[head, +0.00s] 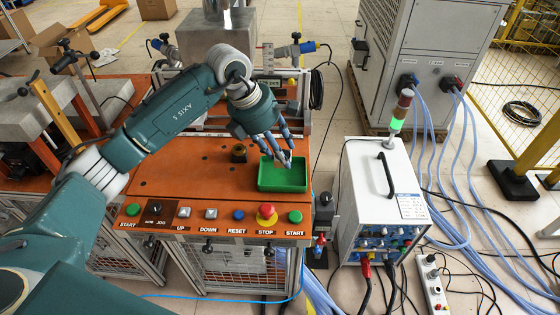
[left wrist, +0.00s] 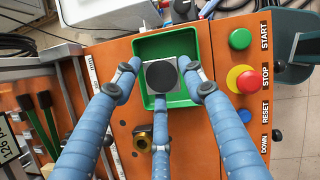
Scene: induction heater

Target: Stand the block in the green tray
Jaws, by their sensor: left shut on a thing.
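The green tray (head: 283,183) sits on the orange bench top near its right end. My left gripper (head: 284,160), with three blue fingers, reaches down into the tray area from the upper left. It is shut on the block, a grey square piece with a dark round face, seen between the fingertips in the left wrist view (left wrist: 162,76). There the block lies within the outline of the green tray (left wrist: 182,44). The fingers hide much of the block in the head view, and I cannot tell whether it touches the tray floor. My right gripper is not in view.
Along the bench front run several buttons, including a red stop button (head: 267,211) and a green start button (head: 295,216). A brass fitting (head: 239,152) stands left of the tray. A white unit with a signal light (head: 381,190) stands to the right.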

